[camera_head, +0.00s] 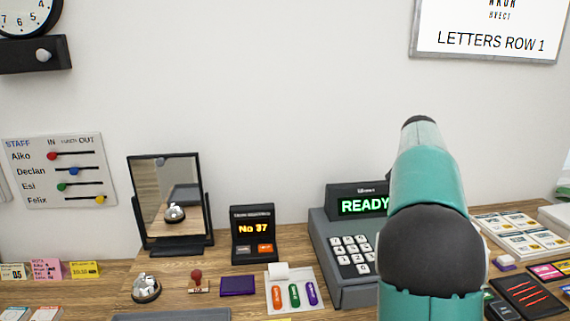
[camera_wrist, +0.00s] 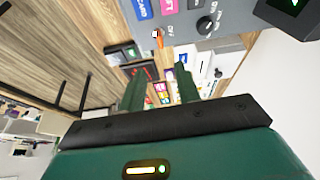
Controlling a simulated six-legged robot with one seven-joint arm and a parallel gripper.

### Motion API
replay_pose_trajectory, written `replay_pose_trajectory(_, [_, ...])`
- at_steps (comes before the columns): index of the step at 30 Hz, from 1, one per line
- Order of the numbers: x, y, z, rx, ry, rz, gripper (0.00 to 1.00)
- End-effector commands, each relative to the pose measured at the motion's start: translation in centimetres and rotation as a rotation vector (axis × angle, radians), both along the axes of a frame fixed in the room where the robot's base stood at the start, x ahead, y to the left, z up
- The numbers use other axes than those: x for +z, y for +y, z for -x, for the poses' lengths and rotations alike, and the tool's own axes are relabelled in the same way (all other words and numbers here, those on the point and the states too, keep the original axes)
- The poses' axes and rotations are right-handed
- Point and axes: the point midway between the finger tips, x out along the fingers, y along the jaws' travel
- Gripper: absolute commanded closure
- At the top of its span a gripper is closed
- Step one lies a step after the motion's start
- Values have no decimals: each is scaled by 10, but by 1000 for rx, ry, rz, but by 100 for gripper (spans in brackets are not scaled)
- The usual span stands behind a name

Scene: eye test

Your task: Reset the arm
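My teal arm (camera_head: 428,185) with a dark round joint rises in the right half of the head view, in front of the grey cash register. Its end is not visible there. In the wrist view my gripper (camera_wrist: 160,74) shows two dark green fingers standing apart, with nothing seen between them. The gripper is open and touches nothing that I can make out. The wrist view is strongly tilted, with the counter and its items beyond the fingers.
The register (camera_head: 345,255) shows READY and is partly hidden by my arm. A ticket display (camera_head: 253,220), mirror (camera_head: 168,203), bell (camera_head: 146,288), red-handled stamp (camera_head: 197,281) and tray of coloured capsules (camera_head: 293,306) stand on the wooden counter. The wall above is mostly bare.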

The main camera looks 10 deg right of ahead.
Motion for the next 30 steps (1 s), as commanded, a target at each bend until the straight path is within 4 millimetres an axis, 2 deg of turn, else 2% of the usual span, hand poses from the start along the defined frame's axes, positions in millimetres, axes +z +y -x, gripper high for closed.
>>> replay_pose_trajectory(5, [5, 21, 7, 81, -15, -32, 67])
replay_pose_trajectory(8, [10, 51, 18, 201, -33, -71, 67])
replay_pose_trajectory(14, [15, 130, 48, 515, -72, -128, 67])
replay_pose_trajectory(20, [11, 212, 89, 840, -101, -134, 67])
replay_pose_trajectory(24, [0, 265, 124, 1067, -112, -107, 67])
replay_pose_trajectory(30, [-28, 330, 180, 1378, -107, -28, 67])
